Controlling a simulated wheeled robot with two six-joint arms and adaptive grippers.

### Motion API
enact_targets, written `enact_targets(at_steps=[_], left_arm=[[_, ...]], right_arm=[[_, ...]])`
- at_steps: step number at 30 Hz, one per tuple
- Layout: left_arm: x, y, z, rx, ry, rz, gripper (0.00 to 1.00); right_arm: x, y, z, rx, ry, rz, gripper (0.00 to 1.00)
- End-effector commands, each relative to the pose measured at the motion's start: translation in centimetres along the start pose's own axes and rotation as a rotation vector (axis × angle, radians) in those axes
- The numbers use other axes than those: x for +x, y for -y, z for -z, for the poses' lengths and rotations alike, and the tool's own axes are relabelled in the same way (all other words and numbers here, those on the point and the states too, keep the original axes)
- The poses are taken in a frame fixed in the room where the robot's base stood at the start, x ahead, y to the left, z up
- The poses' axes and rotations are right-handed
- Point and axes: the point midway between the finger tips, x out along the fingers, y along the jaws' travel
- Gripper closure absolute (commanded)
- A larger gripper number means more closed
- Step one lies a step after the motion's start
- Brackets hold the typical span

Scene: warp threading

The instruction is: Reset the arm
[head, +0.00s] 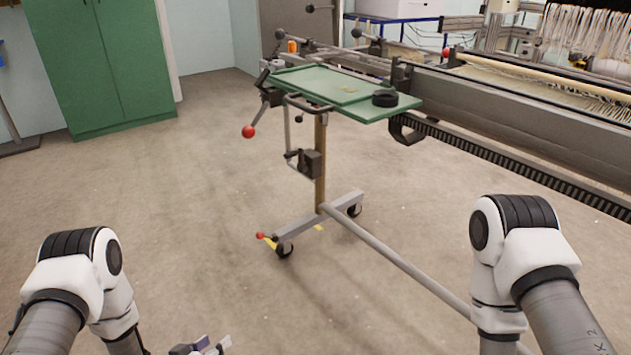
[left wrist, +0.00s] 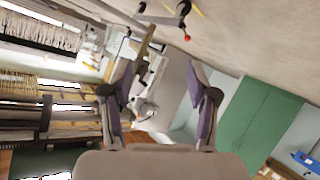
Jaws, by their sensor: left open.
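My left gripper (head: 202,346) shows at the bottom edge of the head view, left of the middle, partly cut off by the frame. In the left wrist view my left gripper (left wrist: 165,95) has its two purple-padded fingers spread apart, with nothing between them. It is open and empty, above bare floor and away from any object. My left arm comes in from the lower left of the head view. My right arm stands at the lower right; its gripper is below the frame and hidden.
A wheeled stand with a green tray top (head: 330,88) stands ahead, a black round item (head: 385,99) on it. A long loom frame (head: 520,115) runs along the right. A green cabinet (head: 100,65) stands at the back left. The floor (head: 150,195) between is clear.

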Motion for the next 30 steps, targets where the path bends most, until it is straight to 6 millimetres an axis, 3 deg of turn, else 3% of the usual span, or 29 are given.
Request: enact_targets(at_steps=[1, 5, 8, 12, 15, 20, 24, 30], left_arm=[[-1.2, -1.4, 2.4, 0.002, 0.002, -0.005, 0.41], [-3.4, -4.1, 6.1, 0.000, 0.017, -0.006, 0.41], [-6.1, -6.8, 9.6, -0.005, 0.056, 0.009, 0.41], [-11.2, -10.7, 14.0, -0.011, 0.168, 0.067, 0.41], [-14.9, -12.6, 15.6, -0.010, 0.271, 0.122, 0.41], [-20.9, -14.8, 16.7, -0.006, 0.446, 0.216, 0.41], [-27.3, -16.3, 16.6, -0.006, 0.639, 0.313, 0.41], [-34.2, -16.0, 12.2, -0.028, 0.904, 0.437, 0.41]], right_arm=[[-2.8, 0.0, 0.0, 0.000, 0.000, 0.000, 0.41], [-7.2, 0.1, 0.0, 0.000, 0.000, 0.000, 0.41], [-12.1, 0.1, 0.0, 0.000, 0.000, 0.000, 0.41], [-19.9, 0.1, 0.0, 0.000, -0.001, 0.000, 0.41], [-24.2, 0.2, 0.0, 0.000, -0.001, 0.000, 0.41], [-29.5, 0.2, 0.0, 0.000, 0.000, 0.000, 0.41], [-33.2, 0.2, 0.0, 0.000, 0.000, 0.000, 0.41], [-32.4, 0.2, -0.1, 0.000, 0.001, 0.000, 0.41]])
